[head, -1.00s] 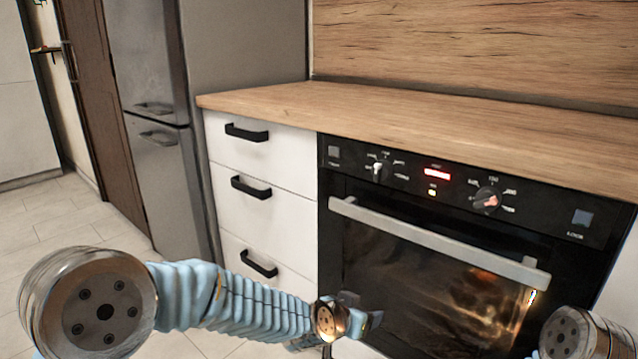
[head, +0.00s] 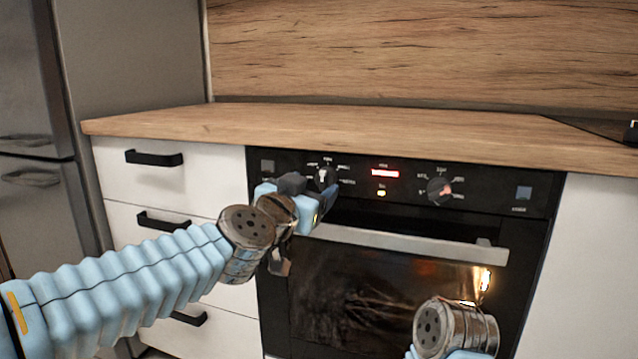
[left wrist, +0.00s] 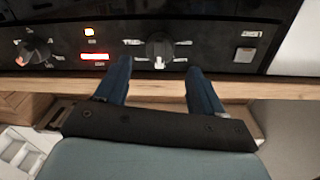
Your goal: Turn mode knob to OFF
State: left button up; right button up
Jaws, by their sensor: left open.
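The oven's black control panel has two round knobs. The left knob (head: 327,176) is dark with a white mark; its small labels are too blurred to read. The right knob (head: 439,189) has a reddish mark. I cannot read which is labelled mode. My left gripper (head: 312,190) is open just in front of the left knob. In the left wrist view, which is upside down, the open fingers (left wrist: 160,78) point at this knob (left wrist: 160,48), one to each side and seemingly short of it. My right gripper is not in view; only part of that arm shows.
A lit red display (head: 385,173) sits between the knobs, with square buttons at the panel's ends. The oven door handle (head: 410,243) runs just below the panel, close to my left gripper. White drawers (head: 150,190) stand left, under the wooden worktop (head: 330,125).

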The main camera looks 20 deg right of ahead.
aim_at(322, 180)
pick_arm(q)
jog(key=x, duration=0.5)
jog(key=shift+w+d, duration=0.1)
jog(key=c, duration=1)
jog(key=shift+c, duration=0.2)
